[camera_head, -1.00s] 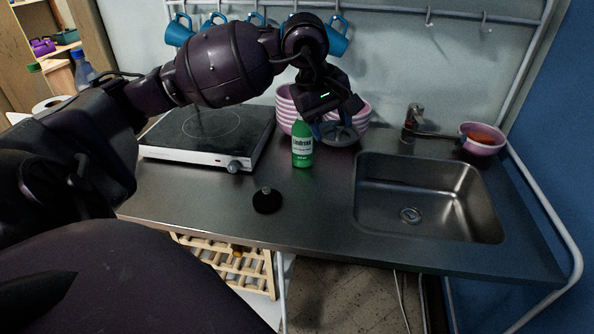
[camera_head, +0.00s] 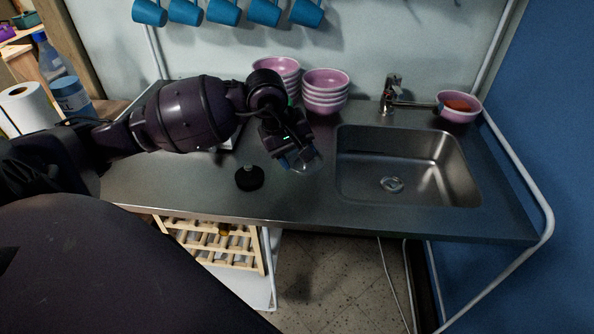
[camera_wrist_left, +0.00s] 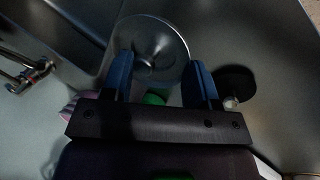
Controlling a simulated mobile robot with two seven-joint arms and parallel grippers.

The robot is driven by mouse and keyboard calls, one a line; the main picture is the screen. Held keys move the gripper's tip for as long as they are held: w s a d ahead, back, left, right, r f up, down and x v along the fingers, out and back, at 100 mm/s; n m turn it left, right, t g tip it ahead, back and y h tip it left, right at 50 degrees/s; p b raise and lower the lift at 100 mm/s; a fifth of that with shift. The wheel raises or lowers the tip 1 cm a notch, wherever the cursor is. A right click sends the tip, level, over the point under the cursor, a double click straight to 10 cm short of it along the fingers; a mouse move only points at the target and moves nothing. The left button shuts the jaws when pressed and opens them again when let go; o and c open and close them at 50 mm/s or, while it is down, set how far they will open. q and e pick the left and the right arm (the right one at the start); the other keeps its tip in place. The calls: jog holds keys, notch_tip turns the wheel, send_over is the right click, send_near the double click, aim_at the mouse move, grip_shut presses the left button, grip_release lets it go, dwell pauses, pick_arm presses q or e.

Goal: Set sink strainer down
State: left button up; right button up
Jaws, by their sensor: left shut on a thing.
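The sink strainer (camera_wrist_left: 150,42) is a round, shiny metal disc with a raised middle. In the left wrist view it sits between the blue fingertips of my left gripper (camera_wrist_left: 162,78), which is shut on it. In the head view the left gripper (camera_head: 298,160) holds the strainer (camera_head: 312,164) over the counter (camera_head: 225,198), left of the sink. I cannot tell whether the strainer touches the counter. A black round stopper with a small knob (camera_head: 250,180) lies just left of the gripper. It also shows in the wrist view (camera_wrist_left: 236,82). My right gripper is not in view.
The steel sink (camera_head: 408,165) is to the right, with a tap (camera_head: 389,95) behind it. Stacked pink bowls (camera_head: 325,92) stand behind my gripper. A pink bowl with orange contents (camera_head: 458,108) is at back right. Blue mugs (camera_head: 222,12) hang above. The front counter strip is clear.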

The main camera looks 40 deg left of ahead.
aim_at(294, 166)
pick_arm(q)
jog(key=shift+f, duration=2.65)
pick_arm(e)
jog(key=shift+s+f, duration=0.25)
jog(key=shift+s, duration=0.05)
pick_arm(q)
jog(key=shift+f, duration=0.1)
jog(key=o, duration=1.2)
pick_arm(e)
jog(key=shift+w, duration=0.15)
